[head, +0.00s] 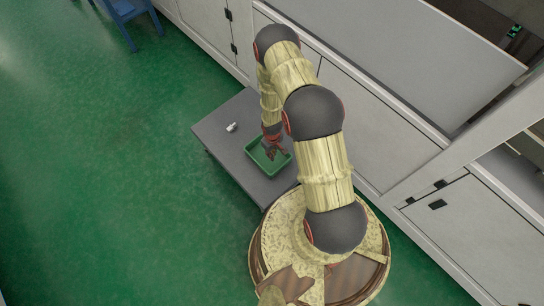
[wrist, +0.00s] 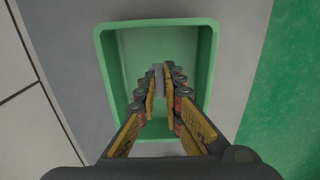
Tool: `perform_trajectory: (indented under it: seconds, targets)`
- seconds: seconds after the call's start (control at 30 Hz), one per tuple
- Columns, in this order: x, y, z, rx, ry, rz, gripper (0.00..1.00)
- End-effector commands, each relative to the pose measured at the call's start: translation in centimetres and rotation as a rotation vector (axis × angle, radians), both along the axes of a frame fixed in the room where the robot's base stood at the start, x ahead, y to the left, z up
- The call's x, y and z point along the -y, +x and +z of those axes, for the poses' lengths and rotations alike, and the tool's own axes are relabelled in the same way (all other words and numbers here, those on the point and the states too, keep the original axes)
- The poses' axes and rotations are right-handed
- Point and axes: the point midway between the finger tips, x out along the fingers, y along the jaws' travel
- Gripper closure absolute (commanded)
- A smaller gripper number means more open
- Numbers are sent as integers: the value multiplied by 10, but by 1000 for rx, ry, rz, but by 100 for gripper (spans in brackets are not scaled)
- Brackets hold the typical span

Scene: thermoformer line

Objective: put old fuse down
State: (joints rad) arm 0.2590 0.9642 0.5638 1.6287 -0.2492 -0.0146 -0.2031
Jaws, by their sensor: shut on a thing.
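My gripper (head: 272,152) is over the green tray (head: 254,159) on the grey table. In the wrist view my gripper (wrist: 159,85) points down into the green tray (wrist: 103,75), with its fingertips close together. A small grey piece, the old fuse (wrist: 158,70), shows between the fingertips, mostly hidden by them. My gripper is shut on it. I cannot tell whether the fuse touches the tray floor. The rest of the tray floor in sight is bare.
A small white cylinder-like thing (head: 232,127) lies on the grey table (head: 222,138), left of the tray. White cabinets (head: 375,120) stand right behind the table. The green floor to the left is clear.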

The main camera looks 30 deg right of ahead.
Motion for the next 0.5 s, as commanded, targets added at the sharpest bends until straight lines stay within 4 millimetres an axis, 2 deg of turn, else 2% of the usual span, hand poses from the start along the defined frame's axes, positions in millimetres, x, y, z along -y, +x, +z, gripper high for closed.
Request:
perform_trajectory:
  seconds: [0.1,0.2,0.3,0.5]
  targets:
    - [2,4,-8,-1,1,0,100]
    - [2,3,-28,-2,1,0,100]
    - [2,3,-38,-1,1,-1,100]
    - [2,3,-36,-1,0,-1,100]
